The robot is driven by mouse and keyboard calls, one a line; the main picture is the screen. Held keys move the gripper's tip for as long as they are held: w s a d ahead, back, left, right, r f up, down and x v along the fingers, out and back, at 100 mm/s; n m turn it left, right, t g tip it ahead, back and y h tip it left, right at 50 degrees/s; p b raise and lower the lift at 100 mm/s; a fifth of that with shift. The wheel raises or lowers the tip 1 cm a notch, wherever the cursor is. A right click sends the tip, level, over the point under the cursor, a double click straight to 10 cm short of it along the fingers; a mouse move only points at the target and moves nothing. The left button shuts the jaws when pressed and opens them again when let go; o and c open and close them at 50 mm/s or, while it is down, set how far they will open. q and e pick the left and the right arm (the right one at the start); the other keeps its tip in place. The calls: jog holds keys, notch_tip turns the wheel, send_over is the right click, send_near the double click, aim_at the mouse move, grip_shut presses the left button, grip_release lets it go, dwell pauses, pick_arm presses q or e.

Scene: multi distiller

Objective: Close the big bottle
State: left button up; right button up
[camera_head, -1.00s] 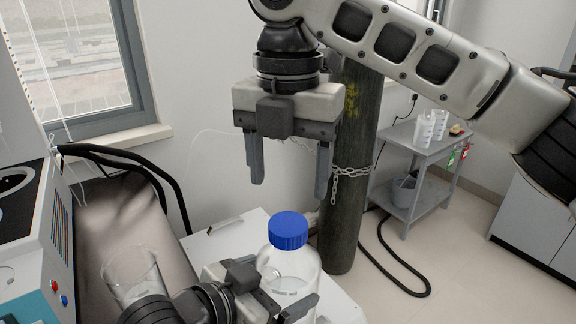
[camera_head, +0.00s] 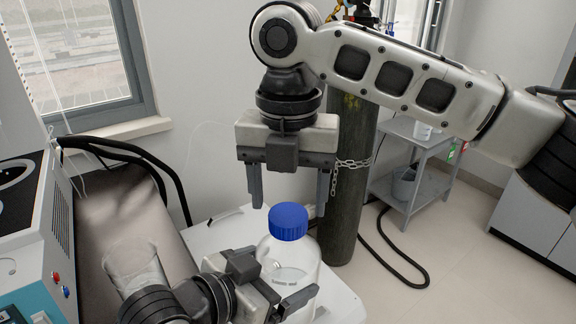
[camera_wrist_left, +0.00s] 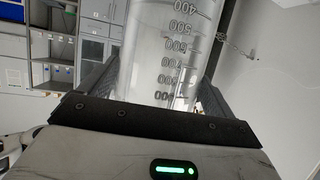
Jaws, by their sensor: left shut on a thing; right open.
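The big bottle is clear glass (camera_head: 292,262) and stands upright with a blue cap (camera_head: 288,221) on its neck. Whether the cap is fully tightened cannot be told. My left gripper (camera_head: 275,290) is shut around the bottle's body from the lower left. The left wrist view shows the graduated glass (camera_wrist_left: 172,55) between its fingers. My right gripper (camera_head: 290,192) hangs pointing down above the cap. Its fingers are apart and empty, one on each side of the cap's line and slightly higher than the cap.
A white table (camera_head: 222,236) is under the bottle. A dark gas cylinder (camera_head: 350,180) with a chain stands close behind, and a grey cart (camera_head: 410,165) is farther back.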

jog(key=shift+f, duration=1.45)
